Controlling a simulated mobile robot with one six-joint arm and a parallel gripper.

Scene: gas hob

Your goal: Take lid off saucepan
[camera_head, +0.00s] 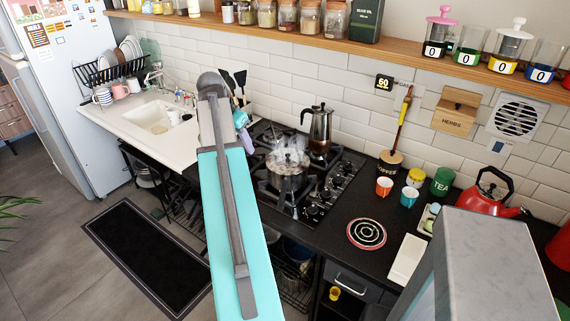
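A small steel saucepan (286,181) stands on the gas hob (318,193), on a front burner. Its lid (288,158) looks pale or glassy and sits on top, with whitish steam around it that blurs its edge and knob. My turquoise and grey arm link (232,220) rises through the middle of the head view, left of the saucepan, and covers the hob's left edge. My gripper's fingers do not show, so its distance from the lid cannot be seen.
A moka pot (319,130) stands close behind the saucepan. A striped round trivet (366,233), orange cup (384,187), blue cup (409,197) and red kettle (487,192) are on the counter to the right. Black utensils (240,80) stand behind my arm. The counter around the trivet is mostly free.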

